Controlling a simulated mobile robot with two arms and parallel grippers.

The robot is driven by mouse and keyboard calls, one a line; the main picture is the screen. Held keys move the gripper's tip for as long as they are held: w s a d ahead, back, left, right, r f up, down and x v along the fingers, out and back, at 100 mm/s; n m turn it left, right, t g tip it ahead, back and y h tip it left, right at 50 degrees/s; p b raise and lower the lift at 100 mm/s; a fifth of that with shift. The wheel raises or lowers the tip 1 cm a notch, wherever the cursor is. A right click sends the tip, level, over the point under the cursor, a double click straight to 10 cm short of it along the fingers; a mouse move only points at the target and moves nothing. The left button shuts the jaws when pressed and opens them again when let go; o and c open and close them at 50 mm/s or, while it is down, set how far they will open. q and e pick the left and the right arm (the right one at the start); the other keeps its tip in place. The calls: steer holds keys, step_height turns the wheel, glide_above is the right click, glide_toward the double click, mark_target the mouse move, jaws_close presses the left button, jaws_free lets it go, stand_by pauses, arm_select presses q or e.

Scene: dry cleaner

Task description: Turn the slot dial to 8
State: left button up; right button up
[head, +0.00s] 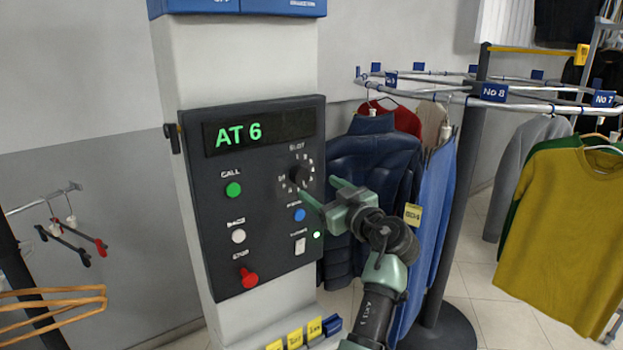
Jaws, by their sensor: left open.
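The slot dial (299,175) is a round black knob with a ring of pale marks, under the word SLOT on the dark control panel (265,225). The exact mark its pointer faces is too small to read. The display (260,131) above shows AT 6 in green. My left gripper (319,187) is open and empty, just right of and below the dial. One fingertip is near the dial's lower right edge; I cannot tell whether it touches. My right gripper is out of view.
A round garment rail (440,95) with hanging clothes stands close to the right, behind my arm.

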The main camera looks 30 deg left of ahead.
mark_target(303, 178)
arm_select(q)
steer(key=p+x, duration=0.3)
steer(key=x, duration=0.3)
steer(key=shift+w+a+r, duration=0.1)
steer(key=shift+a, duration=0.2)
steer(key=shift+w+a+p, duration=0.3)
steer(key=shift+a+p, duration=0.1)
steer(key=shift+a, duration=0.15)
steer(key=shift+f, duration=0.25)
steer(key=c, duration=1.4)
